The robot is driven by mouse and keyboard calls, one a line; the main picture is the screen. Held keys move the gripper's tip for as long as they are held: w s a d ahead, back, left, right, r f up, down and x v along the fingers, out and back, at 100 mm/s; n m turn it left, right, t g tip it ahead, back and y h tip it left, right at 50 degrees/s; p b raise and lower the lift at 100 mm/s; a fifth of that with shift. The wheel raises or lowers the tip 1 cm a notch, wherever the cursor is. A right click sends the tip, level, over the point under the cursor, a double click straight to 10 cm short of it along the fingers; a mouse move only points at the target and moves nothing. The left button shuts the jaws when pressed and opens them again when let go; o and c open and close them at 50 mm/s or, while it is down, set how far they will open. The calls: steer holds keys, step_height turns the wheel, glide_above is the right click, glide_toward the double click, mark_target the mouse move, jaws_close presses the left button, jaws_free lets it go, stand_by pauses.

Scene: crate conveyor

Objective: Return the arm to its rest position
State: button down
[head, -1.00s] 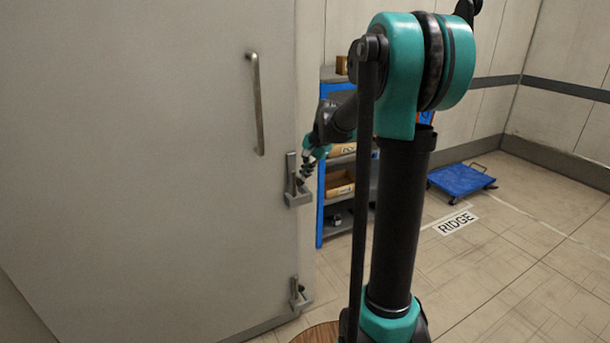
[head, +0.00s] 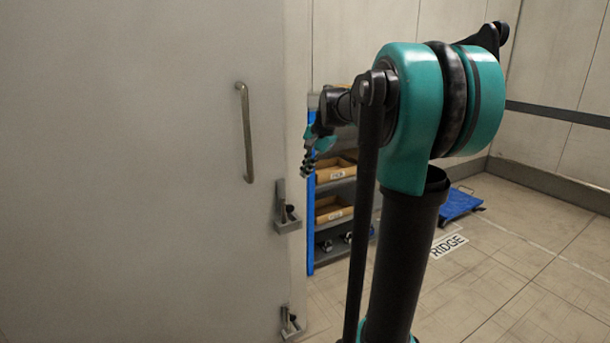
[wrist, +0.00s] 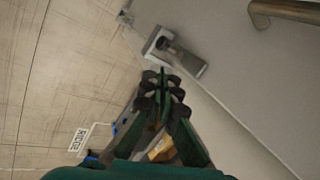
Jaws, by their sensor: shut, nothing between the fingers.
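My gripper (head: 308,165) is at the end of my raised, folded arm, just right of the grey door's edge in the head view. It points down and its fingers are together with nothing between them. In the wrist view my gripper (wrist: 160,92) shows shut, with the floor behind it. The grey door (head: 120,180) fills the left of the head view, with a long metal handle (head: 246,135). A latch bracket (head: 288,218) sits on the door's edge below my gripper; it also shows in the wrist view (wrist: 185,60), apart from my fingers.
A blue-framed shelf (head: 312,235) with cardboard bins (head: 335,213) stands behind my arm. A lower latch (head: 290,322) is on the door's edge. A blue platform cart (head: 460,206) and a floor label (head: 448,247) lie to the right, where the floor is mostly clear.

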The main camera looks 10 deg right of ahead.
steer(key=s+f+n+h, duration=0.3)
steer(key=s+f+n, duration=0.6)
steer(key=s+f, duration=1.6)
steer(key=s, duration=0.3)
steer(key=shift+d+f+n+t, duration=0.2)
steer(key=shift+f+n+t, duration=0.05)
steer(key=shift+n+t, duration=0.15)
